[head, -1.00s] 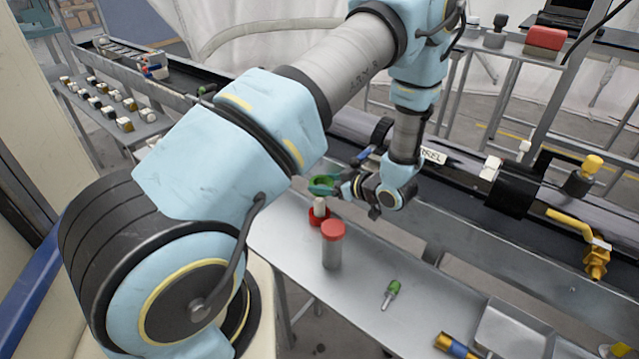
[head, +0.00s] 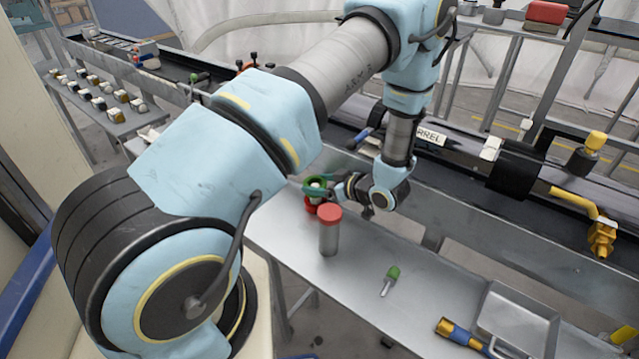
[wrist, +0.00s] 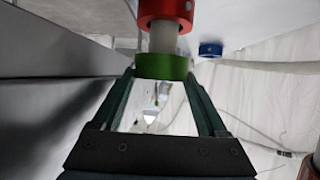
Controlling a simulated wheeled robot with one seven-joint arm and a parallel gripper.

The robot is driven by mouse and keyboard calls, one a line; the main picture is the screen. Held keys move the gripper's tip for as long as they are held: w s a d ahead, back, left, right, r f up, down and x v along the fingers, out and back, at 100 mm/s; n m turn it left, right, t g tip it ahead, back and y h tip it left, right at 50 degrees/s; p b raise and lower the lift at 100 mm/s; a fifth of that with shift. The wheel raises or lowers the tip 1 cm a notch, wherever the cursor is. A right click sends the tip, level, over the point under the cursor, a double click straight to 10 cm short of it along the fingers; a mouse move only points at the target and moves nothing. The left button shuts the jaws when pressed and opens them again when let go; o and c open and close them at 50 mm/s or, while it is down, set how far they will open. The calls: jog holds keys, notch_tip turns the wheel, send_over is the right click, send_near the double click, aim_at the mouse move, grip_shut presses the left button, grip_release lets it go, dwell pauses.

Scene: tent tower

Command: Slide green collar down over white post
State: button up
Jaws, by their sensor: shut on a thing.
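The green collar (head: 315,183) is held in my gripper (head: 328,188) at the back left of the grey bench. It also shows in the wrist view (wrist: 160,67), between the two green fingers. The white post (wrist: 163,40) stands in a red base (wrist: 165,10). In the head view the post's top (head: 316,184) shows inside the collar's ring, so the collar appears to be around the post's upper end. A stretch of bare post shows between the collar and the red base. The far finger is partly hidden in the head view.
A grey cylinder with a red cap (head: 329,232) stands just in front of the post. A green-handled tool (head: 391,278) lies on the bench (head: 350,285) to the right. A long dark barrel (head: 460,165) runs behind.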

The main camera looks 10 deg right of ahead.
jog(key=shift+f, duration=0.25)
jog(key=shift+f+b, duration=1)
jog(key=shift+f, duration=0.1)
jog(key=shift+f, duration=0.25)
jog(key=o, duration=1.4)
jog(key=b+v, duration=0.3)
jog(key=v, duration=0.8)
jog(key=shift+f, duration=0.1)
